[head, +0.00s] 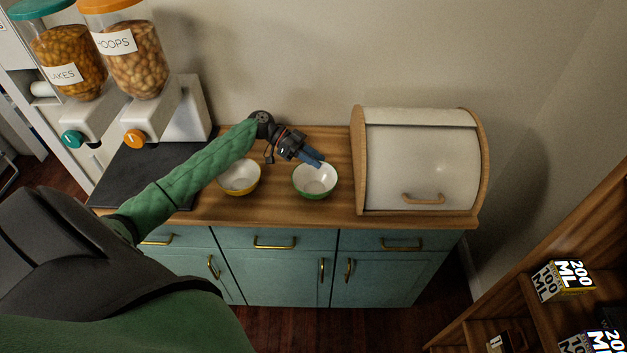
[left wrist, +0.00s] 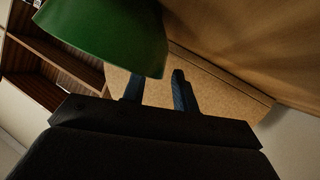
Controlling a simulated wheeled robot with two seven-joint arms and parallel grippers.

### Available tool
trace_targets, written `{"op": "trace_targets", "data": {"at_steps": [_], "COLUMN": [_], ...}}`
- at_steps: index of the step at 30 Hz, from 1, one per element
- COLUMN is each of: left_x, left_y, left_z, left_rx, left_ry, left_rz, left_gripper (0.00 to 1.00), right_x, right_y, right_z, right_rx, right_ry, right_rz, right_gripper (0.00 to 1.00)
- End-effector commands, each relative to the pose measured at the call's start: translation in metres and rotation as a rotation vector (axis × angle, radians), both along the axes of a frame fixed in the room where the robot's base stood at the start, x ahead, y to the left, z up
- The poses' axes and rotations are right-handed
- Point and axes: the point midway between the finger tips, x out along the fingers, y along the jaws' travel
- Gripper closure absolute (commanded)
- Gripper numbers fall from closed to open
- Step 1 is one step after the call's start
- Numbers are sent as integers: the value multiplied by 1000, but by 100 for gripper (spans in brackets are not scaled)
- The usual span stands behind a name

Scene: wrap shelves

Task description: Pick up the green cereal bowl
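The green cereal bowl (head: 313,192) stands upright on the wooden counter, green outside and white inside. My left gripper (head: 316,160) is at its far rim in the head view, its blue fingers angled down over the bowl. In the left wrist view the bowl's green wall (left wrist: 108,30) fills the top, and it overlaps the tip of one finger. The two fingers (left wrist: 157,85) are apart with a gap between them, so the gripper is open. I cannot tell whether the bowl's rim lies between them. My right gripper is not in view.
A yellow bowl (head: 239,190) stands to the left on the counter (head: 275,210). A bread box (head: 420,165) stands close on the right. Two cereal dispensers (head: 135,60) are at the left. A wooden shelf (head: 525,240) with boxes is at the lower right.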

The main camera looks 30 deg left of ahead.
Motion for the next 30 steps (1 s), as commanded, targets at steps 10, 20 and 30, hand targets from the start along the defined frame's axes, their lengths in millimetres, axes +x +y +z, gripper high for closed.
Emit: {"op": "trace_targets", "data": {"at_steps": [10,20,30], "left_x": [0,0,0], "left_y": [-2,-2,-1], "left_z": [-1,-1,-1], "left_rx": [1,1,1], "left_ry": [0,0,0], "left_rz": [0,0,0], "left_gripper": [79,100,100], "right_x": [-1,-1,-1], "right_y": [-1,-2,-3], "right_z": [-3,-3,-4], "right_rx": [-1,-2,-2], "right_ry": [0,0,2], "right_rz": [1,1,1], "right_gripper": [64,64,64]}}
